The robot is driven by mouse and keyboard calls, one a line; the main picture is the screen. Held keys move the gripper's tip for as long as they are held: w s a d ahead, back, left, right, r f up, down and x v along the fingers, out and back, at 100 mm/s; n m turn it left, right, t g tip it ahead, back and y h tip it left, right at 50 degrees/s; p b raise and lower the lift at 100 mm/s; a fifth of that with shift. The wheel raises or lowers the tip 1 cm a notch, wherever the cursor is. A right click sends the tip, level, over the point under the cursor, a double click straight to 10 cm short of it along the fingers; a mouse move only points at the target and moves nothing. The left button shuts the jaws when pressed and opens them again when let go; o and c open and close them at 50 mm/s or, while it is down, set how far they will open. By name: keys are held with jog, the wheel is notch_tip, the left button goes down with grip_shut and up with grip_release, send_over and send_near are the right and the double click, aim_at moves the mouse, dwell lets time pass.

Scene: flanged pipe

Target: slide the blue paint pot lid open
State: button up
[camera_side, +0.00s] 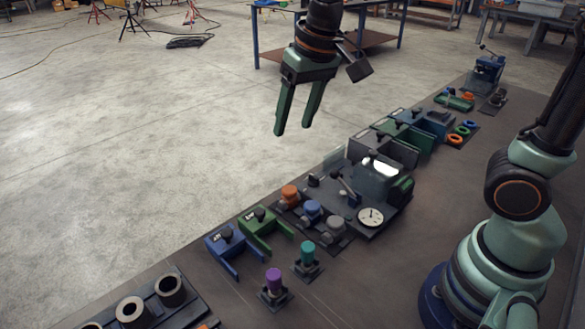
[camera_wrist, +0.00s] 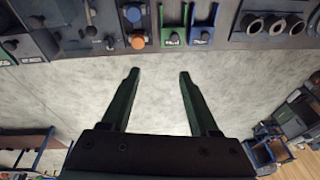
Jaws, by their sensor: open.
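A blue round-topped piece (camera_side: 311,211), which looks like the blue paint pot with its lid, stands on a dark base between an orange one (camera_side: 290,196) and a grey one (camera_side: 335,228). In the wrist view the blue top (camera_wrist: 133,12) is at the upper edge, above the orange top (camera_wrist: 137,41). I cannot tell how its lid sits. My gripper (camera_side: 293,129) is open and empty, raised high and apart from the pots. In the wrist view my gripper's two fingers (camera_wrist: 159,74) point up toward the bench edge with a wide gap between them.
A machine with a white dial (camera_side: 370,216) stands right beside the pots. Blue (camera_side: 231,243) and green (camera_side: 264,229) brackets are at their left. Purple (camera_side: 273,281) and teal (camera_side: 307,252) knobbed posts stand in front. Black rings (camera_side: 169,290) lie at lower left.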

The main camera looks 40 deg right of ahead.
jog(key=w+a+f+g, duration=0.2)
jog(key=w+a+f, duration=0.2)
jog(key=a, duration=0.3)
jog(key=m+g, duration=0.1)
jog(key=m, duration=0.1)
send_near(227, 231)
jog(key=shift+h, duration=0.3)
jog(key=f, duration=0.8)
jog(key=shift+a+f, duration=0.2)
jog(key=shift+a, duration=0.1)
grip_shut()
jog(key=shift+r, duration=0.1)
